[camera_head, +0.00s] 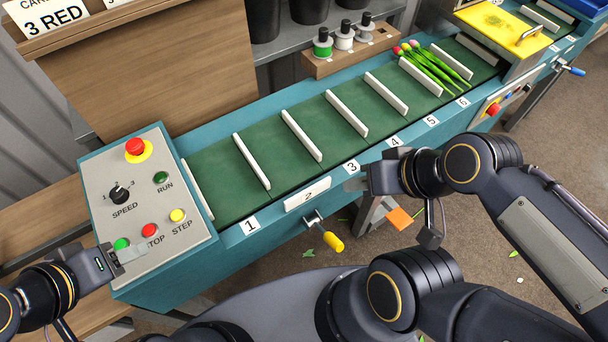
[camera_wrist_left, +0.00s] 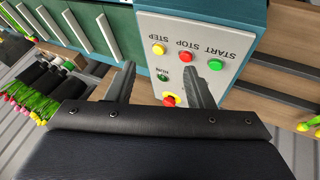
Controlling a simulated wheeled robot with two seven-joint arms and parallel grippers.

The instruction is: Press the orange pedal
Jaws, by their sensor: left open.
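The orange pedal (camera_head: 399,218) is low by the floor in front of the conveyor, just below my right gripper (camera_head: 354,184) in the head view. My right gripper is over the conveyor's front edge near slots 2 and 3, apart from the pedal in the picture. Its fingers overlap, so I cannot tell whether it is open. My left gripper (camera_head: 130,254) is open at the control panel (camera_head: 110,190), beside the green start button (camera_head: 121,244). In the left wrist view its two fingers (camera_wrist_left: 160,88) are spread with nothing between them.
A lever with a yellow knob (camera_head: 333,241) sticks out below slot 2. The green belt (camera_head: 210,170) has white dividers; tulips (camera_head: 430,68) lie near its far end. A red emergency button (camera_head: 135,146) is on the panel. Carpeted floor (camera_head: 480,260) is open at right, with scattered leaf bits.

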